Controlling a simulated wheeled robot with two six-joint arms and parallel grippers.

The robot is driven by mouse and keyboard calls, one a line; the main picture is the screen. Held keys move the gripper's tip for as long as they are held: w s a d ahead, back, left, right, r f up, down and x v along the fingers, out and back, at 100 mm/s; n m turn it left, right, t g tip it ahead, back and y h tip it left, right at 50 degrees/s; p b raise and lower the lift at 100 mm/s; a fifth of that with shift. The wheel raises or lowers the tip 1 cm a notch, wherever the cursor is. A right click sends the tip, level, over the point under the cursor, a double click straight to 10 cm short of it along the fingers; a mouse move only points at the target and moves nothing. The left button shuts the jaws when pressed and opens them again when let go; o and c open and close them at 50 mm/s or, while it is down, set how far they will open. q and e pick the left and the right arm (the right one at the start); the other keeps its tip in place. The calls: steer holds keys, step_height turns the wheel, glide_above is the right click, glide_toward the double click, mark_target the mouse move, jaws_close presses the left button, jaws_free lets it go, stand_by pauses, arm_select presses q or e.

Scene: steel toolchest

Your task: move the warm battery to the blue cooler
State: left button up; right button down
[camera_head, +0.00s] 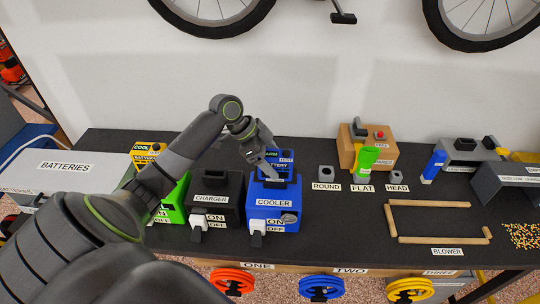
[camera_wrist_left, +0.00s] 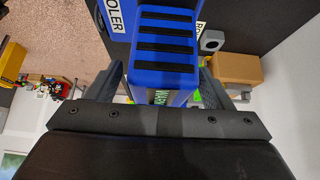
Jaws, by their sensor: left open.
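The warm battery (camera_head: 283,156) is blue with a "WARM BATTERY" label and stands upright at the back of the blue cooler (camera_head: 272,207). I cannot tell how deep it sits. In the left wrist view the battery (camera_wrist_left: 165,98) shows its "WARM" label between the fingers, near a ridged blue surface; the cooler (camera_wrist_left: 114,38) is at the upper left. My left gripper (camera_head: 262,163) is open over the cooler, beside the battery. In the left wrist view its fingers (camera_wrist_left: 163,82) stand either side of the battery. My right gripper is out of view.
Left of the cooler stand a black charger (camera_head: 208,187) and a green unit (camera_head: 172,200) with a yellow "COOL" battery (camera_head: 145,151). A grey batteries box (camera_head: 70,172) is at far left. Round, flat and head items and a wooden frame (camera_head: 435,204) lie to the right.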

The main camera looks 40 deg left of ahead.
arm_select(q)
steer(key=shift+r, duration=0.1)
steer(key=b+v, duration=0.3)
steer(key=v, duration=1.4)
steer(key=shift+b, duration=0.4)
steer(key=shift+a, duration=0.1)
